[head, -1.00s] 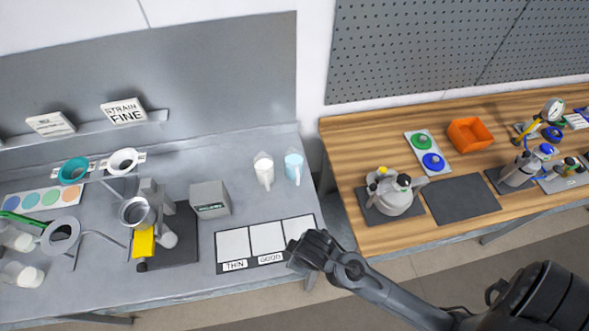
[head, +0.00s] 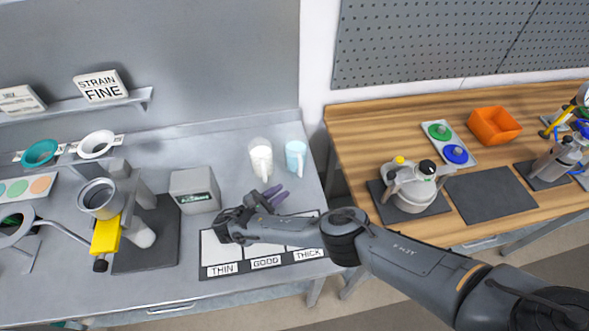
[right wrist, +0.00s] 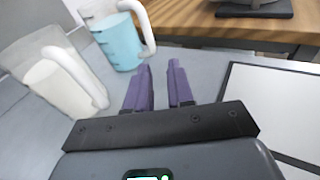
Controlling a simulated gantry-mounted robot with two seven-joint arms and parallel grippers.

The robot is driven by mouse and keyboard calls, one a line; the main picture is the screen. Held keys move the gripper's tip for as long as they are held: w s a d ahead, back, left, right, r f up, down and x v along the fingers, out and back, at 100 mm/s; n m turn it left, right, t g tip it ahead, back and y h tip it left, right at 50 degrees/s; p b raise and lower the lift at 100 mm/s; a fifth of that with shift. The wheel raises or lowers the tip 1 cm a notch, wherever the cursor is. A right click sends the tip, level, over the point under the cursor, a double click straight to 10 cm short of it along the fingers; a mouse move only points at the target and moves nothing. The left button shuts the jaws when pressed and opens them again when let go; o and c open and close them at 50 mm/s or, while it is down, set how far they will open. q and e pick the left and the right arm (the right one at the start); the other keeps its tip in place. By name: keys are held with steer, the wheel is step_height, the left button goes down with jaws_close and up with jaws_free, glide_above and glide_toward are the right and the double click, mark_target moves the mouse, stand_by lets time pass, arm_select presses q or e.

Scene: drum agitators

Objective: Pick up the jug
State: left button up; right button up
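Two clear jugs with handles stand upright side by side on the grey bench. One jug with white contents (head: 261,160) is on the left, and it also shows in the right wrist view (right wrist: 58,82). The other jug with light blue contents (head: 295,158) is on the right, and it shows in the right wrist view (right wrist: 118,40). My right gripper (head: 273,190) is in front of the jugs, its purple fingers apart and empty. In the right wrist view the fingers (right wrist: 160,70) point just right of the blue jug, touching neither jug. My left gripper is not in view.
A board with THIN, GOOD and THICK labels (head: 240,271) lies under my right arm. A grey box (head: 194,191) stands left of the jugs. A wooden bench (head: 380,130) with a white vessel (head: 412,190) is at the right.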

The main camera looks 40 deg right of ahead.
mark_target(301, 171)
steer(key=shift+w+f+n+t+h+b, duration=0.1)
steer(key=shift+w+n+t+h+b, duration=0.3)
steer(key=shift+w+h+b, duration=0.15)
steer(key=shift+w+d, duration=0.25)
steer(key=shift+d, duration=0.1)
steer(key=d+b, duration=0.1)
steer(key=d, duration=0.3)
steer(key=shift+w+d, duration=0.15)
steer(key=shift+w, duration=0.05)
steer(key=shift+d+r, duration=0.2)
steer(key=shift+d, duration=0.35)
steer(key=shift+w+d+r+b, duration=0.1)
steer(key=shift+d+b, duration=0.4)
steer(key=shift+d, duration=0.7)
steer(key=shift+w+d+r+b, duration=0.1)
steer(key=shift+d+b, duration=0.4)
steer(key=shift+d, duration=0.65)
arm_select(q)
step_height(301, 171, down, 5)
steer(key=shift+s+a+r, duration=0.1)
arm_select(e)
steer(key=c, duration=0.4)
jaws_close()
